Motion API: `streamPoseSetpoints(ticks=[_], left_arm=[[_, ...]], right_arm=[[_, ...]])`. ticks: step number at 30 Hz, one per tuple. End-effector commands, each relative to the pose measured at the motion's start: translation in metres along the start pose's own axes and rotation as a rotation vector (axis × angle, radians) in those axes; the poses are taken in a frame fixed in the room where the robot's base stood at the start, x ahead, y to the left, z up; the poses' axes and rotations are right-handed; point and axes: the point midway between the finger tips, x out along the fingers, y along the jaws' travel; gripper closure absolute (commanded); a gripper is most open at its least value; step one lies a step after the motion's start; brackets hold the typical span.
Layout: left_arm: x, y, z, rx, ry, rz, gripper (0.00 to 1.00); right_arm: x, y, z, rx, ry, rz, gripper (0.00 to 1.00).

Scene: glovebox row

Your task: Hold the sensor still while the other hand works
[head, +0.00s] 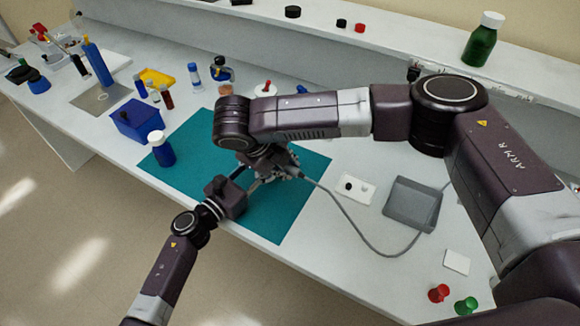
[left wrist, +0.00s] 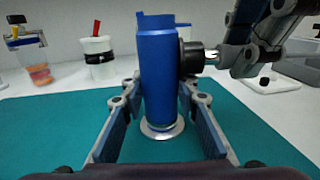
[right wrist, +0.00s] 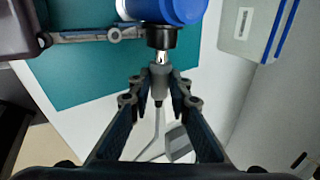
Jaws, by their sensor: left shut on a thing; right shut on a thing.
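The blue cylindrical sensor (left wrist: 158,85) is upright between the fingers of my left gripper (left wrist: 162,125), which is shut on it. A round metal disc (left wrist: 160,131) shows at its foot. A black socket (left wrist: 191,58) sticks out from the sensor's side; it also shows in the right wrist view (right wrist: 161,37). My right gripper (right wrist: 159,92) is shut on a grey cable plug (right wrist: 158,80). The plug's metal tip is lined up with the socket and meets its mouth; how deep it sits I cannot tell. In the head view my right arm mostly hides the sensor.
A teal mat (head: 190,150) lies under the work. A grey cable (head: 345,218) runs right, towards a grey tray (head: 412,203). A white plate with black knob (head: 353,188) is beside the mat. A blue box (head: 138,120) and a blue bottle (head: 161,150) stand left.

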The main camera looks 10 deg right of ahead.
Motion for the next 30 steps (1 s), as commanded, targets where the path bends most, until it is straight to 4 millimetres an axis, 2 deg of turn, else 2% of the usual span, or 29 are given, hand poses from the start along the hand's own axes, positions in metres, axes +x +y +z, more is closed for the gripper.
streamPoseSetpoints(ticks=[25, 26, 30], left_arm=[[0.0, 0.0, 0.0, 0.0, 0.0, -0.001, 1.0], [0.0, -0.001, 0.0, 0.0, 0.0, -0.001, 1.0], [0.0, -0.001, 0.0, 0.0, 0.0, -0.001, 1.0]], right_arm=[[-0.001, 0.0, 0.021, 0.001, -0.002, 0.0, 1.0], [-0.001, 0.0, 0.021, 0.001, -0.002, 0.0, 0.8], [-0.001, 0.0, 0.02, 0.001, -0.002, 0.0, 0.65]])
